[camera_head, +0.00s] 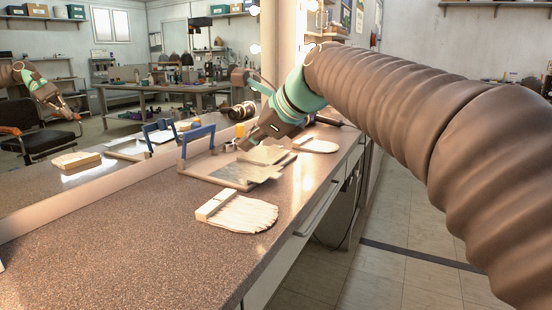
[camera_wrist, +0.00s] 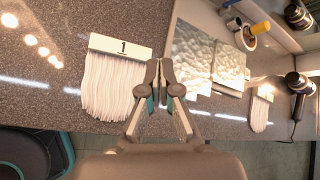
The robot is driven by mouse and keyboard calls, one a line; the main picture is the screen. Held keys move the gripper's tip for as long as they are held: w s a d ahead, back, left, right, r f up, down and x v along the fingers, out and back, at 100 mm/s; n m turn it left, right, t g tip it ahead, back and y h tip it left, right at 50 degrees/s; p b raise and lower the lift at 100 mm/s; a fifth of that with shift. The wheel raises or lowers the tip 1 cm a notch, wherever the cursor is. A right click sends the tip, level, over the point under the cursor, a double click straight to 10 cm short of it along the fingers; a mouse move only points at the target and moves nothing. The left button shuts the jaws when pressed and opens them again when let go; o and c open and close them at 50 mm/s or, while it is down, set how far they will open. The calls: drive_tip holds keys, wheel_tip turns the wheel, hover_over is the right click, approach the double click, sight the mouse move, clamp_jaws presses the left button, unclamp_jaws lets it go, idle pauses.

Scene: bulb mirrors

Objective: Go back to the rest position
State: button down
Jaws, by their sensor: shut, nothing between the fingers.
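My gripper (camera_head: 262,142) hangs over the counter near the tray in the head view, at the end of my brown-sleeved arm. In the wrist view my gripper (camera_wrist: 160,72) has its fingertips together with nothing between them. It is above the counter, beside a white fringed piece (camera_wrist: 112,84) whose header is marked 1. That piece seems to be the one lying at the front of the counter in the head view (camera_head: 243,214).
The speckled counter (camera_head: 130,250) runs along a mirror. A second fringed piece (camera_head: 316,146) lies farther back. A dark hairdryer (camera_wrist: 298,85) is at the right. The tiled floor (camera_head: 400,235) is clear.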

drive_tip(key=s+d+f+n+h, duration=0.4)
drive_tip(key=s+d+f+n, duration=0.5)
drive_tip(key=s+f, duration=0.3)
drive_tip(key=s+d+f+n+g+h, duration=0.1)
drive_tip(key=s+d+f+n+h, duration=0.2)
drive_tip(key=s+d+f+n, duration=0.6)
drive_tip(key=s+d+f, duration=0.3)
drive_tip(key=s+f, duration=0.1)
drive_tip(key=f, duration=0.1)
drive_tip(key=shift+s+f+n+h, duration=0.15)
drive_tip(key=shift+s+n+h, duration=0.15)
drive_tip(key=shift+h, duration=0.1)
